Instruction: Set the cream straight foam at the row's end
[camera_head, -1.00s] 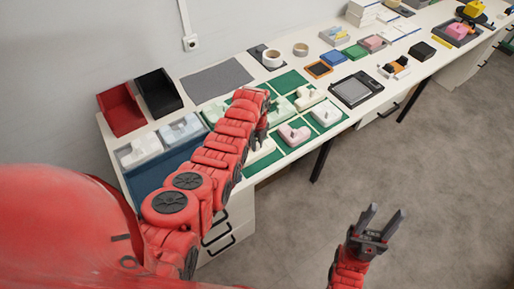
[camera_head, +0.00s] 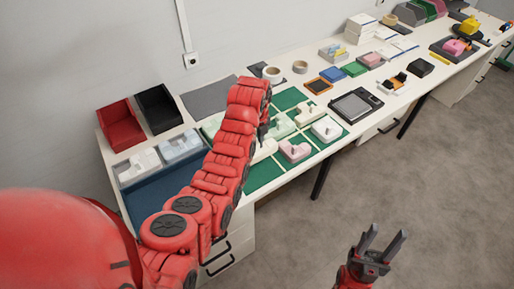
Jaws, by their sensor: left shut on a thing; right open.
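My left gripper (camera_head: 262,133) is over the green mats at the near side of the table, pointing down, mostly hidden behind my red forearm. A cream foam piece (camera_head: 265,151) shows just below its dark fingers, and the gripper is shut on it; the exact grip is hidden. A bare green mat (camera_head: 263,174) lies just below it in the picture. Beside it on the mats are a pink foam (camera_head: 295,151), a white foam (camera_head: 326,130), a cream foam (camera_head: 308,114) and a pale green foam (camera_head: 280,126). My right gripper (camera_head: 384,243) is open and empty over the floor.
Left are a red bin (camera_head: 119,122), a black bin (camera_head: 159,105) and a tray with white foams (camera_head: 138,165). A grey mat (camera_head: 210,98) lies behind my arm.

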